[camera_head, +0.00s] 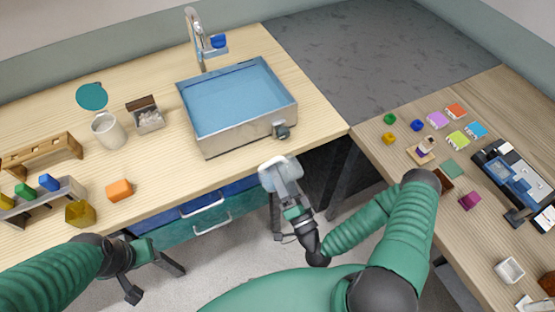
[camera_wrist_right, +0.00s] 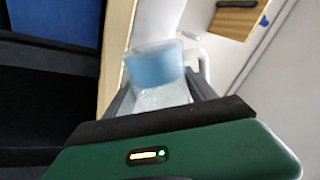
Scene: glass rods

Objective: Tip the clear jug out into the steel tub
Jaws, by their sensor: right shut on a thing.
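The steel tub (camera_head: 250,135) sits on the wooden counter, with a blue interior and a black fitting at its front right corner. The clear jug (camera_head: 281,173) is in front of the tub, off the counter's front edge and apart from the tub. My right gripper (camera_head: 291,199) is shut on the jug. The right wrist view shows the jug (camera_wrist_right: 153,68) between the fingers, with blue inside it and a pale handle at its right. My left gripper (camera_head: 150,272) is open and empty at lower left, below the counter edge.
A tap (camera_head: 197,40) stands behind the tub. A white mug (camera_head: 108,131), a small box (camera_head: 147,115), an orange block (camera_head: 119,190) and a wooden rack (camera_head: 42,152) are on the left counter. Several small coloured pieces lie on the right table (camera_head: 400,210). Open floor lies below.

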